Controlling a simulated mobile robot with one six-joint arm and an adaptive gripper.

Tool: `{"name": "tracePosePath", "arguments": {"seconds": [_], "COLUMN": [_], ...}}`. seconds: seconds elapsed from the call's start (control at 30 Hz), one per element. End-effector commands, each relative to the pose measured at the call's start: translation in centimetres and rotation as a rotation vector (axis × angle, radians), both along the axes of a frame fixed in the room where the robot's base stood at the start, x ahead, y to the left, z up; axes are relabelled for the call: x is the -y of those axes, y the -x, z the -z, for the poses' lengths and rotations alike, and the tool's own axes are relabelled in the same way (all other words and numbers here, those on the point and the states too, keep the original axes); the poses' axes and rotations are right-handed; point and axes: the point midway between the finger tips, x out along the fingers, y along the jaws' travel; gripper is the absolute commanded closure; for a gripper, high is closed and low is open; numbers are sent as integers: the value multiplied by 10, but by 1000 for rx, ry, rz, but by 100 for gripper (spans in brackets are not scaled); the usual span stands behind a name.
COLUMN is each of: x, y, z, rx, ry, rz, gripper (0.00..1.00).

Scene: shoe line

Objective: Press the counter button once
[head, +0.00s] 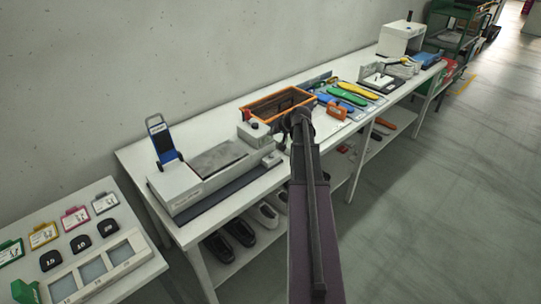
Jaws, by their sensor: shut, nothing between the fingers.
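A small grey box with a dark round knob on top (254,124) stands on the white bench, at the right end of a long grey machine (190,188). It looks like the counter button, but no label on it can be read. My arm reaches up from the bottom of the head view. My gripper (298,120) is at its far end, dark and small, to the right of the grey box in the picture and in front of an orange-rimmed bin. It is shut and empty. Whether it touches anything cannot be told, as the arm covers part of this area.
The orange-rimmed bin (262,107) stands behind my gripper. Coloured insoles (345,96) and an orange tool (336,111) lie to the right. Shoes (240,232) sit on the lower shelf. The floor at right is clear.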

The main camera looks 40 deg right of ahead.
Motion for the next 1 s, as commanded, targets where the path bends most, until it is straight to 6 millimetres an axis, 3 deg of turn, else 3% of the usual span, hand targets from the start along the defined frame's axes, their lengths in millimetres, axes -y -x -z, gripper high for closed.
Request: {"name": "tracePosePath", "arguments": {"seconds": [0.53,1.0], "x": [0,-1], "y": [0,-1], "z": [4,38], "rx": [1,1], "ry": [0,0], "rz": [1,-1], "gripper": [100,100]}}
